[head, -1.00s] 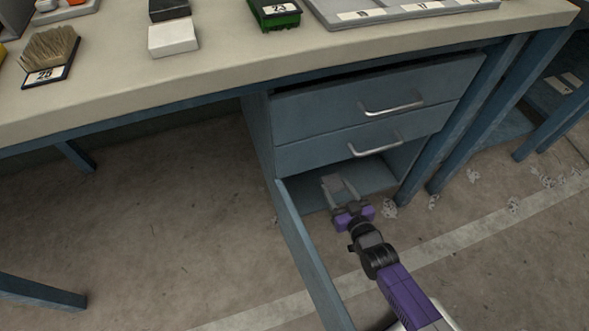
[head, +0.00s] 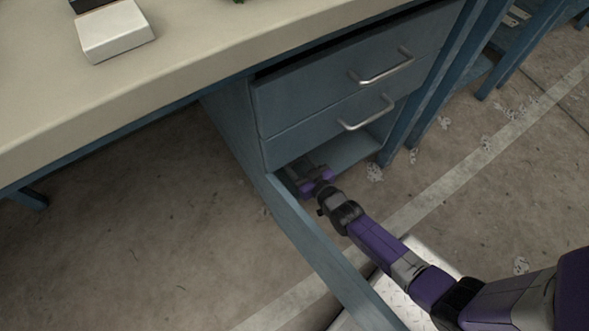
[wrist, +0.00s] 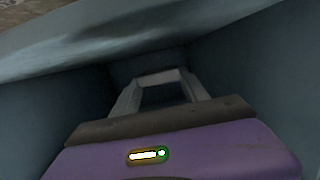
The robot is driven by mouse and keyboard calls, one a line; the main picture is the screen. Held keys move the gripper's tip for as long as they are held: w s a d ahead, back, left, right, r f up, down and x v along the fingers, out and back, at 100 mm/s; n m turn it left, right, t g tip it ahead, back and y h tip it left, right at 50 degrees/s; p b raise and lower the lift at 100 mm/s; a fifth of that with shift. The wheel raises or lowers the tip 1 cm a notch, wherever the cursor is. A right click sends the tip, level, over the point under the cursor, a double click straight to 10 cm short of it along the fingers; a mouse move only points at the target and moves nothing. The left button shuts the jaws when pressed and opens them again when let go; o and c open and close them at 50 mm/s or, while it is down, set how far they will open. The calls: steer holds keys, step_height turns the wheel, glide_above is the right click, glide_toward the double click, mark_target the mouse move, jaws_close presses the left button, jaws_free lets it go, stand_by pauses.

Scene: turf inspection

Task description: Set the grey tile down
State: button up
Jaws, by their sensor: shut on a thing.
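My gripper (head: 297,176) is inside the open lower compartment (head: 352,152) of the blue cabinet, under the two drawers. In the wrist view its two fingers (wrist: 161,90) reach forward into the dark compartment. The grey tile (wrist: 160,76) shows there as a pale bar across the fingertips, and the gripper is shut on it. In the head view the fingertips are dim and partly hidden by the cabinet, and I cannot make out the tile clearly. Whether the tile touches the compartment floor cannot be told.
The cabinet's open door (head: 318,243) stands just left of my arm. Two shut drawers with handles (head: 385,68) are right above my gripper. Compartment walls (wrist: 232,75) are close on both sides. A white block (head: 115,30) lies on the bench top (head: 170,62).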

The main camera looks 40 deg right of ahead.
mark_target(296, 171)
steer(key=shift+f+b, duration=1.1)
steer(key=shift+f, duration=0.9)
steer(key=shift+f, duration=0.2)
steer(key=o, duration=1.6)
steer(key=shift+r, duration=0.1)
steer(key=shift+r, duration=0.2)
steer(key=p+v, duration=0.5)
steer(key=v, duration=0.7)
steer(key=shift+f, duration=0.15)
steer(key=shift+s, duration=0.1)
